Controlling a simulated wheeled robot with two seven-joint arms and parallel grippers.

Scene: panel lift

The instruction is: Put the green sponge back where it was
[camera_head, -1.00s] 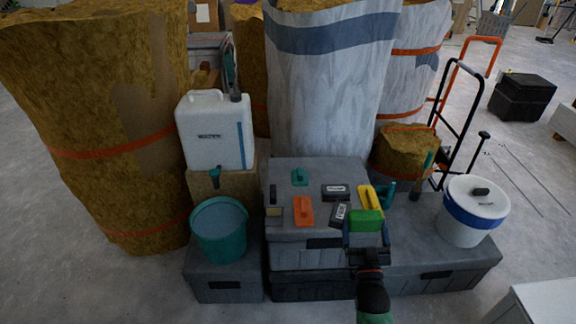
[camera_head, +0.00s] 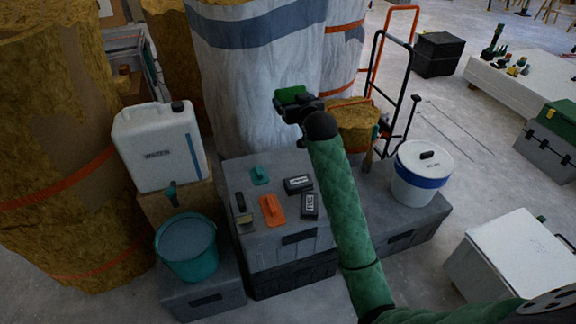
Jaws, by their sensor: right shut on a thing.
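The green sponge (camera_head: 291,95) is held up in my right gripper (camera_head: 296,104), which is shut on it. The sponge hangs in the air in front of the large grey-white wrapped roll, above the grey toolbox (camera_head: 279,237). On the toolbox lid lie an orange float (camera_head: 272,209), a teal tool (camera_head: 260,175), two dark blocks with white labels (camera_head: 298,184) (camera_head: 310,206), and small dark and beige items at the left edge. My right forearm hides the right part of the lid. My left gripper is not in view.
A teal bucket of water (camera_head: 188,248) and a white water canister (camera_head: 160,147) stand left of the toolbox. A white bucket with a blue band (camera_head: 421,174) stands right. A hand truck (camera_head: 392,85) is behind. White work surfaces (camera_head: 512,258) lie further right.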

